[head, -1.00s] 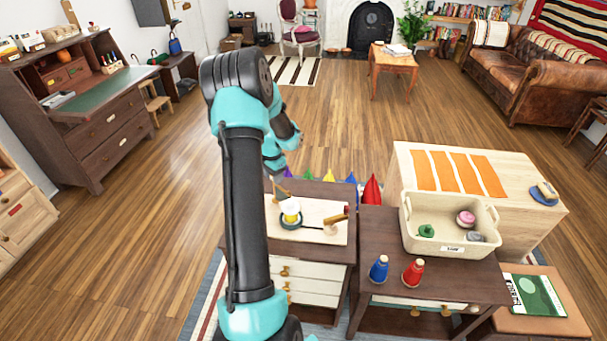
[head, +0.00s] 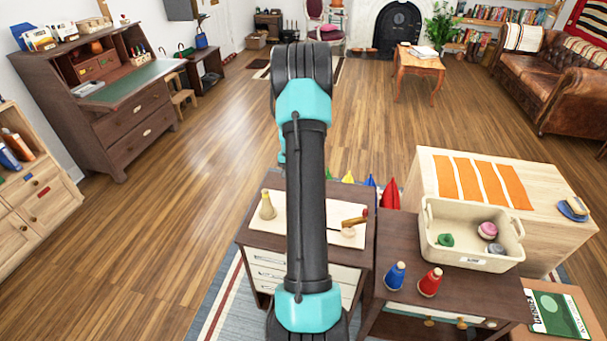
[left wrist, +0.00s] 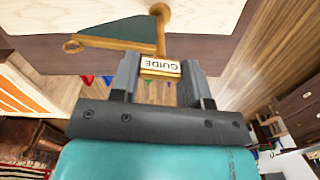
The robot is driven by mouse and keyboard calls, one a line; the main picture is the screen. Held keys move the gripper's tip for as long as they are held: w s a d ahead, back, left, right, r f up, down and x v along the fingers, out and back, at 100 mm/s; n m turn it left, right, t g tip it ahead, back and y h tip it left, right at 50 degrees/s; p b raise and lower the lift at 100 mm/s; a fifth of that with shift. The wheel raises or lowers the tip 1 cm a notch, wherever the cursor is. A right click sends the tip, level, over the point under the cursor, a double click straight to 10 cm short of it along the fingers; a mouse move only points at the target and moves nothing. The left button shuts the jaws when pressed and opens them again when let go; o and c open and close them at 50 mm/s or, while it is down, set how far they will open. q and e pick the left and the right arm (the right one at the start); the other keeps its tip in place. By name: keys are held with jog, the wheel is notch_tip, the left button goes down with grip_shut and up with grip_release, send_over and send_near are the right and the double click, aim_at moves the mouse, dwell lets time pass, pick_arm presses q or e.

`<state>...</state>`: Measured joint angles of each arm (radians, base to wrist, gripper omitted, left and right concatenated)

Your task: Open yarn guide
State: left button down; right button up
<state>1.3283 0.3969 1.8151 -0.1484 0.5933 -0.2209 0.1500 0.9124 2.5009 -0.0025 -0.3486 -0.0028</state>
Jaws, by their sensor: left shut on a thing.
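The yarn guide (left wrist: 160,67) shows in the left wrist view as a brass-edged tab with an upside-down "GUIDE" label. It joins a brass bar (left wrist: 115,45) beside a dark green triangular panel (left wrist: 120,32), at the edge of a pale wooden surface. My left gripper (left wrist: 158,76) has its two fingers on either side of the tab and is shut on it. My right gripper is in neither current view.
In the head view, a dark cabinet (head: 357,187) bears a pale board and a cone (head: 267,206). Open floor lies left.

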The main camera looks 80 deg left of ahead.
dwell(0.3)
pick_arm(q)
jog(key=c, duration=0.6)
grip_release()
notch_tip(320, 180, up, 17)
jog(key=shift+r, duration=0.2)
jog(key=shift+w+f, duration=0.1)
dwell(0.3)
